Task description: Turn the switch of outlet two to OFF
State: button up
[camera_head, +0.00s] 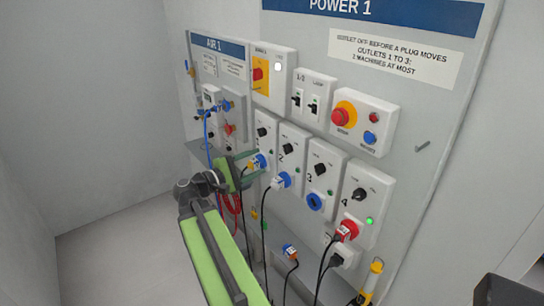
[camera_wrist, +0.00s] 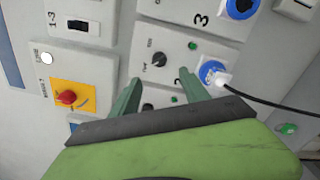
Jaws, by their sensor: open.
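Outlet two is a white box (camera_head: 292,150) on the wall panel, with a dark rotary switch (camera_head: 288,147) above a blue socket. A white and blue plug (camera_head: 283,181) with a black cable sits in that socket. In the wrist view, the sideways switch of outlet two (camera_wrist: 158,60) lies just beyond the fingertips, its plug (camera_wrist: 214,74) to the right. Its pointer setting is too small to read. My gripper (camera_wrist: 160,78) is open and empty, its green fingers apart, with outlet one's switch (camera_wrist: 148,107) showing between them.
Outlet three (camera_head: 320,172) and outlet four (camera_head: 362,205) continue to the right. A red emergency button (camera_head: 344,115) and a yellow-backed red switch (camera_head: 258,74) are above. Cables hang below the outlets. Air fittings (camera_head: 222,110) stand to the left.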

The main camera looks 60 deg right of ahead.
jog(key=v, duration=0.5)
jog(key=shift+w+a, duration=0.15)
jog(key=shift+a, duration=0.2)
jog(key=w+a+f+n+t+y, duration=0.1)
jog(key=w+a+f+t+y, duration=0.3)
jog(key=a+f, duration=0.55)
jog(key=w+a+f+n+t+y, duration=0.1)
jog(key=w+a+f+y, duration=0.4)
jog(key=a, duration=0.8)
jog(key=a+f+m+y, duration=0.1)
jog(key=a+f+y, duration=0.3)
jog(key=a, duration=0.5)
jog(key=w+a+f+m+y, duration=0.1)
jog(key=a+f+y, duration=0.3)
jog(key=a, duration=0.6)
jog(key=shift+f+m+t+p, duration=0.25)
jog(key=shift+m+p, duration=0.2)
jog(key=shift+m, duration=0.35)
